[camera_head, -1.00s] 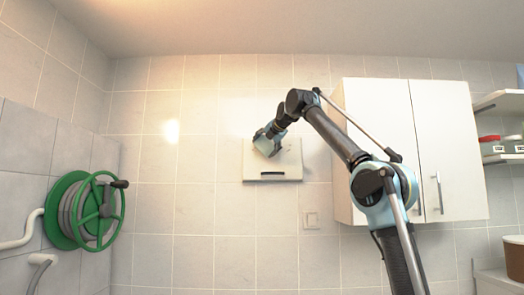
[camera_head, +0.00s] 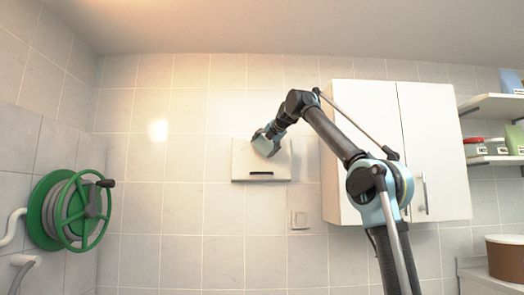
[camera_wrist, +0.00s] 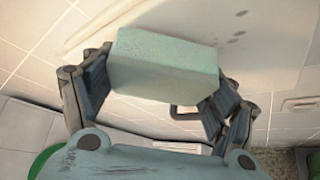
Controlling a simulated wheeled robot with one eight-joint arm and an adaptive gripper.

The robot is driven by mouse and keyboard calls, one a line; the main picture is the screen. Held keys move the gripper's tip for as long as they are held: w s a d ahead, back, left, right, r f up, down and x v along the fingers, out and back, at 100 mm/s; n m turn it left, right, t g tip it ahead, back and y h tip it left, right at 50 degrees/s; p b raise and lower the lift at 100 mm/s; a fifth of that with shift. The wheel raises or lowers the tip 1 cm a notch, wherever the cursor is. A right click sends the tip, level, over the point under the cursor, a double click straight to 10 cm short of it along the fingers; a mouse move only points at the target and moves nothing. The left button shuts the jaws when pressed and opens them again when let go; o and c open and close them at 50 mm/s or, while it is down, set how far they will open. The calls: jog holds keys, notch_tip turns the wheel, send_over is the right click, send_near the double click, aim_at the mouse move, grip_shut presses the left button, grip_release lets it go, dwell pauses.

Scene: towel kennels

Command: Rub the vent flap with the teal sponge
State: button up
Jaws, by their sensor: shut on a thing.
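The vent flap (camera_head: 240,167) is a pale, nearly square panel on the tiled wall, with a dark slot or handle along its lower part. My gripper (camera_head: 265,143) is in front of the flap's upper right part. In the wrist view my gripper (camera_wrist: 160,88) is shut on the pale teal sponge (camera_wrist: 165,65), one finger at each end. The flap (camera_wrist: 255,45) fills the upper wrist view, with several dark spots right of the sponge. Whether the sponge touches it cannot be told.
A white cabinet (camera_head: 360,110) hangs right of the flap, behind my arm. A green hose reel (camera_head: 70,210) is on the left wall. A wall switch (camera_head: 299,220) sits below right of the flap. Shelves (camera_head: 495,107) with containers are at the far right.

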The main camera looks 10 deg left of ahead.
aim_at(283, 146)
jog(key=shift+w+d, duration=0.5)
jog(key=shift+d, duration=0.95)
jog(key=shift+w+d, duration=0.45)
jog(key=shift+d, duration=1.05)
jog(key=shift+w+d, duration=0.5)
jog(key=shift+d, duration=0.95)
jog(key=shift+a, duration=0.1)
jog(key=shift+s+a, duration=0.2)
jog(key=shift+a, duration=0.9)
jog(key=shift+s+a, duration=0.2)
jog(key=shift+a, duration=0.85)
jog(key=shift+s+a, duration=0.2)
jog(key=shift+a, duration=0.9)
jog(key=shift+s+a, duration=0.5)
jog(key=shift+a, duration=1.65)
jog(key=shift+s+a, duration=0.55)
jog(key=shift+a, duration=1.6)
jog(key=shift+s+a, duration=0.5)
jog(key=shift+a, duration=1.65)
jog(key=shift+s+d, duration=0.25)
jog(key=shift+s, duration=0.7)
jog(key=shift+s+d, duration=0.2)
jog(key=shift+s, duration=0.75)
jog(key=shift+s+d, duration=0.25)
jog(key=shift+s, duration=0.7)
jog(key=shift+s, duration=0.1)
jog(key=shift+s+d, duration=0.2)
jog(key=shift+s, duration=0.5)
jog(key=shift+s+d, duration=0.2)
jog(key=shift+s, duration=0.45)
